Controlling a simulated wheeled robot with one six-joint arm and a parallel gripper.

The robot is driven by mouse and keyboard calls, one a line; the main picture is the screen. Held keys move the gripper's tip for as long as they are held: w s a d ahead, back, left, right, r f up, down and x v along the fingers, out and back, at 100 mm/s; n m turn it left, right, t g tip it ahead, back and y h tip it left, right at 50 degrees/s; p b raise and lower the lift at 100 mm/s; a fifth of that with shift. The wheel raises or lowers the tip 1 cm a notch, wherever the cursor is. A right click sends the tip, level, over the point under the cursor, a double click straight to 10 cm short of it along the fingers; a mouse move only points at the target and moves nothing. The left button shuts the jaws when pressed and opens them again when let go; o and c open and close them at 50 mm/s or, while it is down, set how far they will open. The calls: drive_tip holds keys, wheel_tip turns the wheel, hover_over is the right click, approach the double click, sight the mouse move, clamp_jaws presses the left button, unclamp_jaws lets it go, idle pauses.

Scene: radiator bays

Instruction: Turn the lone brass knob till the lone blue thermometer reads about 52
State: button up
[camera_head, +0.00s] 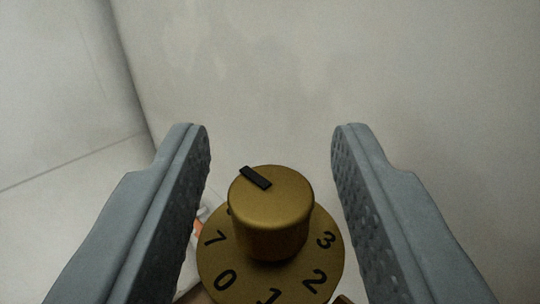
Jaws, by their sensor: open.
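The brass knob (272,216) stands on a round brass dial plate (232,257) at the lower middle of the view. A black pointer mark lies on its top, at the edge away from me and toward the left. The digits 7, 0, 1, 2 and 3 show on the plate; the far digits are hidden behind the knob. My gripper (270,150) is open, with one grey finger on each side of the knob. A gap shows between each finger and the knob. No blue thermometer is in view.
A pale, mottled wall (300,60) fills the background, with a corner edge at the left. A small orange and white thing (201,222) shows partly between the left finger and the plate. The space above the knob is clear.

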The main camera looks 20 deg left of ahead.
clamp_jaws()
drive_tip(key=shift+a+m+h, duration=0.1)
drive_tip(key=shift+m+h, duration=0.4)
drive_tip(key=shift+h, duration=0.2)
drive_tip(key=shift+m+t+h, duration=0.3)
drive_tip(key=shift+m+h, duration=1.3)
drive_tip(key=shift+h, duration=0.9)
drive_tip(key=shift+m+g+h, duration=0.45)
drive_tip(key=shift+m+h, duration=0.55)
drive_tip(key=shift+h, duration=0.5)
drive_tip(key=shift+m+g+h, duration=0.45)
drive_tip(key=shift+m+h, duration=0.55)
drive_tip(key=shift+h, duration=0.5)
drive_tip(key=shift+m+g+h, duration=0.3)
drive_tip(key=shift+m+h, duration=0.1)
drive_tip(key=shift+h, duration=0.2)
unclamp_jaws()
